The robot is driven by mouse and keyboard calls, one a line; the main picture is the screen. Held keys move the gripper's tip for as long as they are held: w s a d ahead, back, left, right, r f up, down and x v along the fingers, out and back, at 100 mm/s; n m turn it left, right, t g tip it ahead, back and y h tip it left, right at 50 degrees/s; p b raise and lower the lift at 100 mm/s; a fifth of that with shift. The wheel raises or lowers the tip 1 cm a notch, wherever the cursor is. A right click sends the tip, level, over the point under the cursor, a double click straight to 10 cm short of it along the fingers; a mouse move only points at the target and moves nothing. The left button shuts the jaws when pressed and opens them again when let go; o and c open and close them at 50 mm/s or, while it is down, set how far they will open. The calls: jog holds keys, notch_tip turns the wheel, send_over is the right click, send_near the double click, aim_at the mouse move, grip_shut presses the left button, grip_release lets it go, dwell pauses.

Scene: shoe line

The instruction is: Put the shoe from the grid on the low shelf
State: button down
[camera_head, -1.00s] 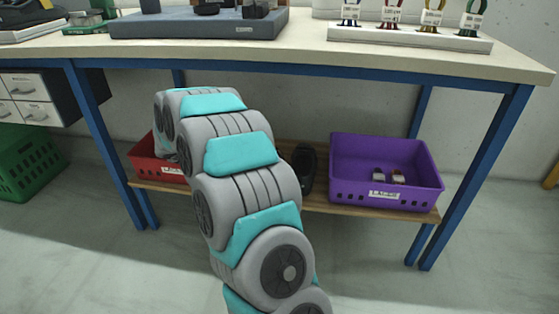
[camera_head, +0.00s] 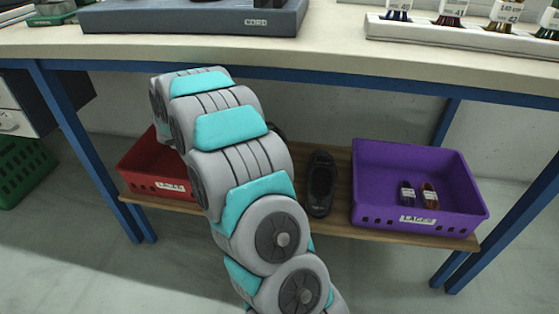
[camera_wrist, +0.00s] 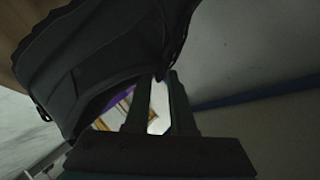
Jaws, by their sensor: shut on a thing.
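A dark shoe (camera_wrist: 100,60) fills the upper left of the wrist view. My gripper (camera_wrist: 160,78) is shut on its edge. In the head view my own arm hides the gripper and most of what it holds; a small dark part shows beside the arm. The low shelf (camera_head: 342,178) is a wooden board under the workbench. Another black shoe (camera_head: 320,185) stands on it, right of my arm, toe toward the front.
A red crate (camera_head: 150,170) stands at the shelf's left, partly behind my arm. A purple crate (camera_head: 400,170) with small tagged items stands at its right. Blue table legs (camera_head: 85,150) and the bench top (camera_head: 330,50) frame the shelf. A green crate (camera_head: 22,170) is at far left.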

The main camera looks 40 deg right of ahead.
notch_tip(320, 180, down, 8)
jog(key=shift+r+b, duration=0.1)
jog(key=shift+b, duration=0.2)
jog(key=c, duration=0.7)
grip_release()
jog(key=shift+s, duration=0.1)
jog(key=v, duration=1.2)
jog(key=shift+p, duration=0.3)
